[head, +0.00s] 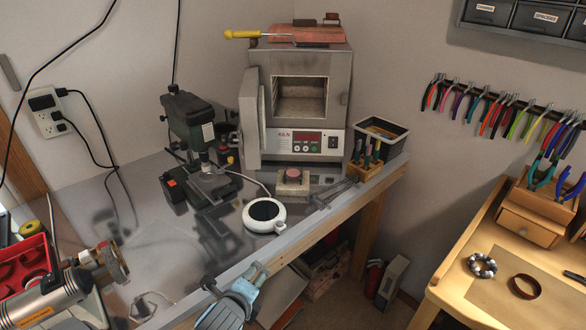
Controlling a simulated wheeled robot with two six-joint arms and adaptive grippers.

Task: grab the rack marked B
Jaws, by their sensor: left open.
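No letter B is legible on any rack in the head view. A wall rack (502,95) holds a row of pliers with coloured handles. A small wooden tool rack (366,172) with several upright tools stands on the metal bench, right of the kiln. A wooden stand (536,208) with pliers sits on the right-hand wooden table. My right gripper is out of view.
A kiln (297,105) with its door open stands at the back of the bench (150,250). A green drill press (192,135), a white round heater (264,215) and a grey bin (381,136) are also there. A floor gap separates the bench from the wooden table (463,290).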

